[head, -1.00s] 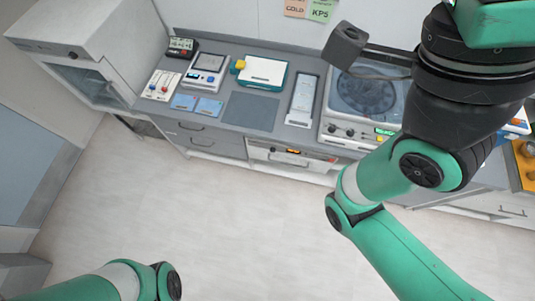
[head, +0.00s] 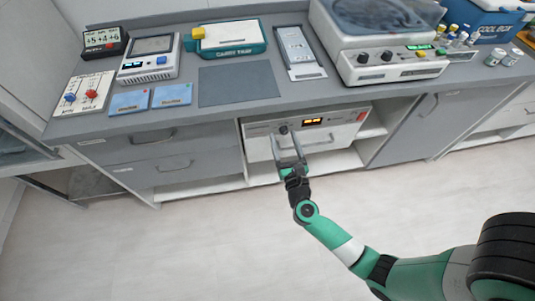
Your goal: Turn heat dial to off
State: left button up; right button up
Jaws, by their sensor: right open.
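A white built-in unit (head: 325,137) sits under the counter, with a lit orange display (head: 312,122) and a red switch at its right end. A small dark round dial (head: 284,130) is on its front panel, left of the display. My right gripper (head: 285,135) is in front of this panel. Its two grey fingers are spread apart, one on each side of the dial. I cannot tell whether they touch it. The dial's pointer is too small to read. My left gripper is not in view.
The counter above holds a centrifuge (head: 380,45) with its own knobs, a carry tray (head: 232,38), a scale (head: 150,58), a panel with levers (head: 84,94) and blue cards (head: 130,102). A blue cool box (head: 490,18) stands at the right. The floor in front is clear.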

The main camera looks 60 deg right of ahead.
jog(key=g+b, duration=0.1)
jog(key=b, duration=0.4)
send_near(285, 133)
jog(key=v, duration=0.4)
jog(key=b+x, duration=0.2)
jog(key=x, duration=1)
jog(key=shift+w+d+f+b, duration=0.1)
jog(key=shift+w+b, duration=0.15)
jog(key=shift+b, duration=0.05)
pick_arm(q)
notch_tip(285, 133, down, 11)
pick_arm(e)
grip_shut()
